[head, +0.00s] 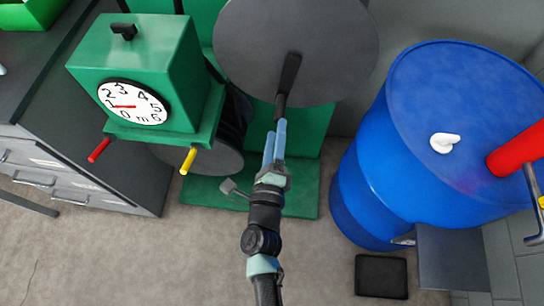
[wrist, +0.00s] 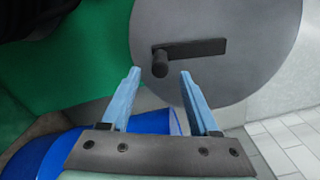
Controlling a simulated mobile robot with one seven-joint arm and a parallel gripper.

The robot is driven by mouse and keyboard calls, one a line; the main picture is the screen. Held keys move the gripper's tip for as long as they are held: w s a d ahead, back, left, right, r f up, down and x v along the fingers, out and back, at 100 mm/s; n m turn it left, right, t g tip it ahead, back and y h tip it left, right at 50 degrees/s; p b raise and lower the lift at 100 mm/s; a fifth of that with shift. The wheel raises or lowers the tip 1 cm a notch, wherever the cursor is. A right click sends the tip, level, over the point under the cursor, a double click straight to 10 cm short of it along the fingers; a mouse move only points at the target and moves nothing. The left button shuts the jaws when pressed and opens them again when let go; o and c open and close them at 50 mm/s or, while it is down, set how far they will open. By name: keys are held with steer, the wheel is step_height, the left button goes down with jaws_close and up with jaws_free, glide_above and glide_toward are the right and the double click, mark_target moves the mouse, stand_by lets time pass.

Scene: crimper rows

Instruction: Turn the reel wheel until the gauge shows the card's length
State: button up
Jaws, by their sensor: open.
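The reel wheel (head: 335,45) is a large grey disc on a green stand, and it also shows in the wrist view (wrist: 270,35). Its black crank arm (wrist: 200,47) ends in a black handle peg (wrist: 160,65). My gripper (head: 275,140) is open and points at the handle. In the wrist view the peg's end appears between the fingertips and a little beyond them; contact cannot be told. The white round gauge (head: 133,102), on a green box, has numbers 0 to 6 and "m"; its red needle points left, near 1. No length card is recognisable.
A red-tipped lever (head: 99,150) and a yellow-tipped lever (head: 188,160) stick out below the gauge. A blue drum (head: 400,170) stands right of the reel, with a white object (head: 445,142) and a red cylinder (head: 515,150) on top. A grey drawer cabinet (head: 60,175) stands left.

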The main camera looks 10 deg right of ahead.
steer(key=v, duration=0.6)
steer(key=shift+s+b, duration=0.25)
steer(key=shift+b, duration=0.1)
steer(key=shift+a, duration=0.1)
stand_by(1.4)
